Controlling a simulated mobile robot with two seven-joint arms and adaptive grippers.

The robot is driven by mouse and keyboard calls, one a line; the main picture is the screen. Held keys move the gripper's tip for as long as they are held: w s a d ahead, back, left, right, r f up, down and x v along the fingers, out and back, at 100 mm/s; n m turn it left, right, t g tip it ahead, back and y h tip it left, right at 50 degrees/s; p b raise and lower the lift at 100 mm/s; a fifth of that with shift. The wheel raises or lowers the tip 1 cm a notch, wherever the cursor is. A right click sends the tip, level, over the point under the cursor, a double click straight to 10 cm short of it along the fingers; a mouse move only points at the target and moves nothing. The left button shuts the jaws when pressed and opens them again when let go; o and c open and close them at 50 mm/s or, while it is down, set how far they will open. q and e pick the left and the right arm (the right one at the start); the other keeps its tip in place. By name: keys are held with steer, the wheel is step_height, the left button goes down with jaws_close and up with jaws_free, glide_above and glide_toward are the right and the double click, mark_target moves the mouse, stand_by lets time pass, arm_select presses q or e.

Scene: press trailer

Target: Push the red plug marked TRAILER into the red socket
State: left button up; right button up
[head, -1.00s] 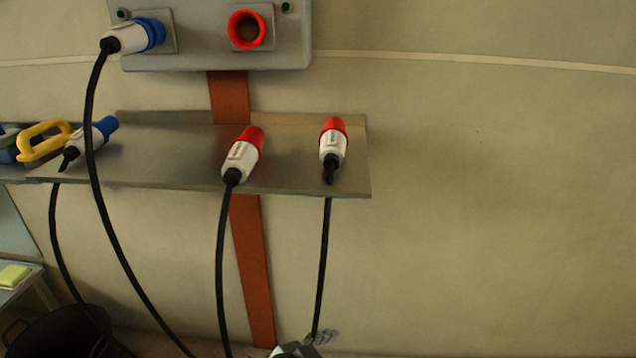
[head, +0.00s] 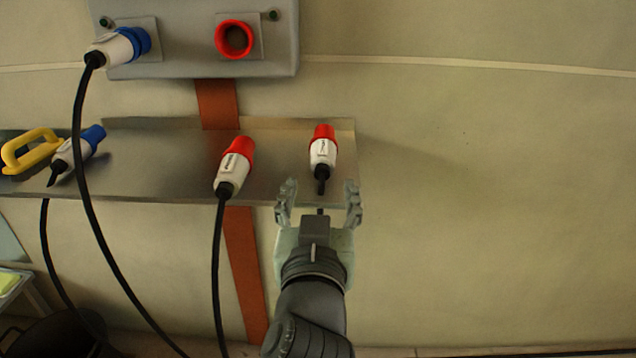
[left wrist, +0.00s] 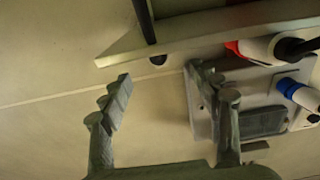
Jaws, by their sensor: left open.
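Two red-and-white plugs lie on the metal shelf (head: 140,165): a middle plug (head: 235,165) and a right plug (head: 323,150). Each carries dark lettering too small to read, so I cannot tell which says TRAILER. The red socket (head: 235,39) is empty, on the grey box above the shelf. My left gripper (head: 321,190) is open and empty at the shelf's front edge, its fingers either side of the right plug's cable line, nearer than the plug body. In the left wrist view its open fingers (left wrist: 160,92) show below the shelf edge, with one red plug (left wrist: 258,48) to the right.
A blue plug (head: 120,45) sits in the grey box's (head: 190,60) left socket. Another blue plug (head: 80,147) lies on the shelf beside a yellow-handled object (head: 30,150). Black cables hang in front of the shelf. The wall to the right is clear.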

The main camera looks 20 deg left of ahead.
mark_target(322, 167)
arm_select(q)
steer(key=shift+w+f, duration=0.15)
steer(key=shift+w, duration=0.3)
steer(key=shift+x, duration=5)
steer(key=shift+c, duration=0.2)
steer(key=c, duration=1.3)
steer(key=shift+s+d+r, duration=0.2)
steer(key=shift+s+r, duration=0.3)
steer(key=shift+s, duration=0.3)
steer(key=shift+s+d+r, duration=0.2)
steer(key=shift+s+r, duration=0.25)
steer(key=shift+s, duration=0.4)
steer(key=shift+s+d+r, duration=0.25)
steer(key=shift+s+r, duration=0.25)
steer(key=shift+s, duration=0.3)
steer(key=shift+r, duration=0.15)
